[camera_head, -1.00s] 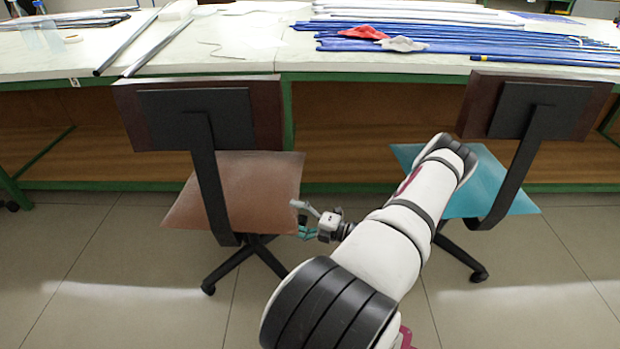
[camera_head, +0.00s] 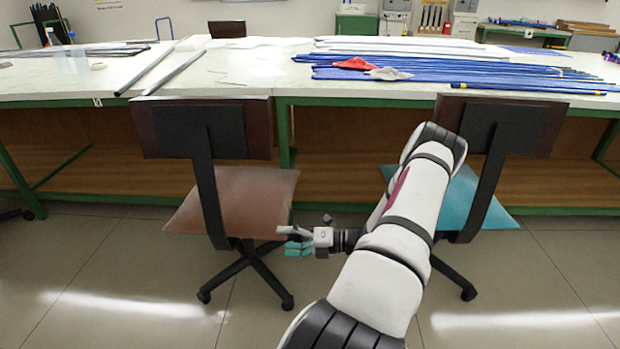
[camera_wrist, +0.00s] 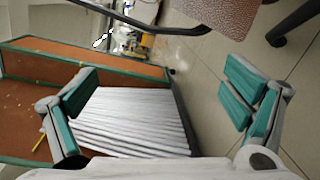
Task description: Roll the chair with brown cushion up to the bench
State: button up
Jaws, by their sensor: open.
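The chair with the brown cushion (camera_head: 245,200) stands left of centre in the head view, its dark backrest (camera_head: 203,128) toward me and its seat toward the bench (camera_head: 250,90). Its black wheeled base shows on the floor. My gripper (camera_head: 290,246) is at the right of this chair, just below seat height; I cannot tell from the head view whether it touches. In the wrist view my gripper (camera_wrist: 160,112) is open with nothing between the fingers, and the brown cushion (camera_wrist: 215,12) shows at the top edge, beyond the fingertips.
A chair with a blue cushion (camera_head: 465,200) stands at the right, partly behind my arm. Blue rods (camera_head: 430,75), a red cloth (camera_head: 355,63) and grey rods (camera_head: 175,68) lie on the bench. White rods (camera_wrist: 125,122) show in the wrist view.

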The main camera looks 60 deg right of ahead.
jog(key=w+a+r+n+g+y, duration=0.25)
jog(key=a+r+n+g, duration=1.25)
jog(key=a+r+n, duration=0.95)
jog(key=s+a+r+n+g+h, duration=0.35)
jog(key=s+a+r+n, duration=0.35)
jog(key=s+a+n, duration=0.35)
jog(key=s+r+n+t+h, duration=0.1)
jog(key=s+n+t+h, duration=0.2)
jog(key=s+n, duration=0.8)
jog(key=shift+s+a+r+h, duration=0.35)
jog(key=shift+s+h, duration=0.2)
jog(key=shift+h, duration=0.65)
